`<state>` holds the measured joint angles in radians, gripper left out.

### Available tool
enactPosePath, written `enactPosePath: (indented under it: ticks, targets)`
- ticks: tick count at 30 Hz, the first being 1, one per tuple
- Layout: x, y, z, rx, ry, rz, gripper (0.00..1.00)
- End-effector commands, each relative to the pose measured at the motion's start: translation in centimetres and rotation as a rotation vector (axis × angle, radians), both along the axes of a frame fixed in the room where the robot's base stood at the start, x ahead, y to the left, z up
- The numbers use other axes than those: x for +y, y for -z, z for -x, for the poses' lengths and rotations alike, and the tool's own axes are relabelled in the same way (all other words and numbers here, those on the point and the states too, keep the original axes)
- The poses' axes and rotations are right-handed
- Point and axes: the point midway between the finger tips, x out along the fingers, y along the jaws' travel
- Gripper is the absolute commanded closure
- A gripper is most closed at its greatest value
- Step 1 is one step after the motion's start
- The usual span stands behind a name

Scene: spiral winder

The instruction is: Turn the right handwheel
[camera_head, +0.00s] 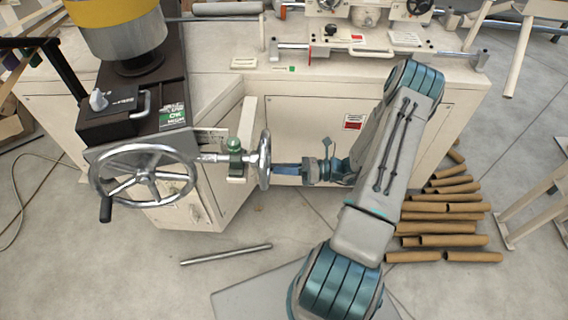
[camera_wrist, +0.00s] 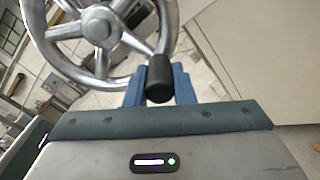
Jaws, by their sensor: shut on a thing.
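The right handwheel (camera_head: 264,158) is a silver spoked wheel seen nearly edge-on in the head view, on a shaft with a green-topped block. It shows from the front in the wrist view (camera_wrist: 98,28), at the upper left, with its hub and spokes in sight. Its black handle (camera_wrist: 159,72) sticks out toward the wrist camera. My gripper (camera_head: 284,169) reaches the wheel from the right. Its blue fingers (camera_wrist: 159,85) stand on both sides of the handle and are shut on it. The handle is hidden in the head view.
A larger left handwheel (camera_head: 143,176) with a black handle faces forward nearby. The cream machine cabinet (camera_head: 420,135) stands behind my arm. A metal rod (camera_head: 226,255) lies on the floor, and several brown tubes (camera_head: 445,228) lie at the right. The floor in front is mostly clear.

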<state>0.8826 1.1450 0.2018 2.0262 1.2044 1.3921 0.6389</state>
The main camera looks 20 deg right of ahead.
Motion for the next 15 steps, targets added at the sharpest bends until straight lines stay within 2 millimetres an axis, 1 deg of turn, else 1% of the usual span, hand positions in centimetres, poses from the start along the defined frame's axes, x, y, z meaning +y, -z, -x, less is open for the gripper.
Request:
enactPosePath:
  ticks: [14, 15]
  targets:
    - [-0.01, 0.09, 0.11, 0.017, 0.002, -0.007, 1.00]
    - [-0.01, 0.09, 0.11, 0.017, 0.002, -0.007, 0.75]
